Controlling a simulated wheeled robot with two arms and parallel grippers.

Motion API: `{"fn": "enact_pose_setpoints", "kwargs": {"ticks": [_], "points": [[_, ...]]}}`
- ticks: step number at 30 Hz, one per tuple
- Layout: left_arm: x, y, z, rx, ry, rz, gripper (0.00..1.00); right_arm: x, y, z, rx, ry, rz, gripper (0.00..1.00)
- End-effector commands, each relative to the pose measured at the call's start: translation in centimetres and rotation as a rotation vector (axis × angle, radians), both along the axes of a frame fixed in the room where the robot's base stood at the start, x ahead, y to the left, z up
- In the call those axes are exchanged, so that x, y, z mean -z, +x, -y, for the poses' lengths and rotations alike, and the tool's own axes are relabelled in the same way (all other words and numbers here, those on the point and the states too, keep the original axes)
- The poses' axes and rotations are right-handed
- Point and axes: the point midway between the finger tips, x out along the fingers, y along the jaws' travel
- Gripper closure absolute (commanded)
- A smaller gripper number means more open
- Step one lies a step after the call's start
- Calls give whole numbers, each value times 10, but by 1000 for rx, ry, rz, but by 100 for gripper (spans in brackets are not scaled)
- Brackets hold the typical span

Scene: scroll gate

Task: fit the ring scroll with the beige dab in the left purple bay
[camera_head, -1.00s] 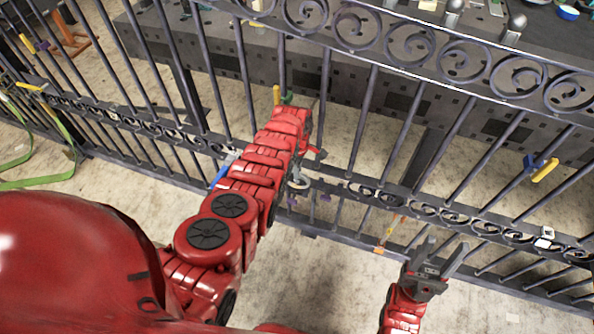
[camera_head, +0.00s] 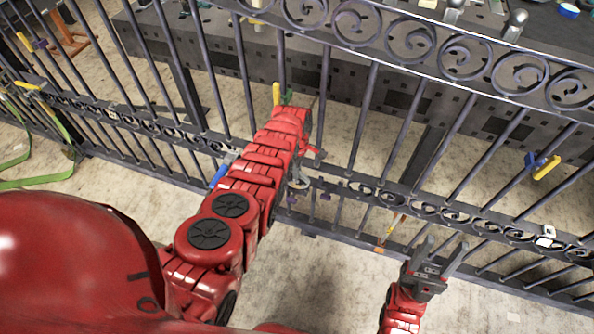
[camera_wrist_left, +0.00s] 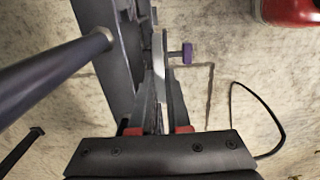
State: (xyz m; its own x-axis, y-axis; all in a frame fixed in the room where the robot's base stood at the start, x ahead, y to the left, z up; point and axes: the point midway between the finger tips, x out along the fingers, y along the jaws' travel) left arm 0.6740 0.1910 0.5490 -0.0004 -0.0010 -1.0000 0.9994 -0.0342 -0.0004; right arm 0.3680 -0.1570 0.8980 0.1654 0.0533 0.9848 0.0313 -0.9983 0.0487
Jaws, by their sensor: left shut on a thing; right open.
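My left gripper (camera_wrist_left: 162,85) is shut on a pale grey curved piece (camera_wrist_left: 159,52), seen edge-on in the left wrist view; I take it to be the ring scroll. The beige dab cannot be made out. In the head view the piece (camera_head: 299,181) shows small beside the gate's lower scroll band, partly hidden by my left wrist. A purple knob (camera_wrist_left: 187,53) stands just right of the fingertips in the wrist view. My right gripper (camera_head: 441,257) is open and empty in front of the gate.
The dark metal gate (camera_head: 395,140) has upright bars and two scroll bands. A yellow-handled clamp (camera_head: 546,168) is on the right bars; a blue piece (camera_head: 219,174) lies beside my left arm. Green strap (camera_head: 55,175) lies at left. A dark bench stands behind the gate.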

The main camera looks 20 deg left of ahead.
Motion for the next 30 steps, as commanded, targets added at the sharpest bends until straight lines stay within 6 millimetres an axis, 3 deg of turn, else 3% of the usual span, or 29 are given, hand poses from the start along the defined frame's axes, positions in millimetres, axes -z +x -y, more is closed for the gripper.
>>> {"fn": "enact_pose_setpoints", "kwargs": {"ticks": [30], "points": [[13, 0, 0, 0, 0, 1, 100, 13, 0, 0, 0, 0, 0, 48]]}}
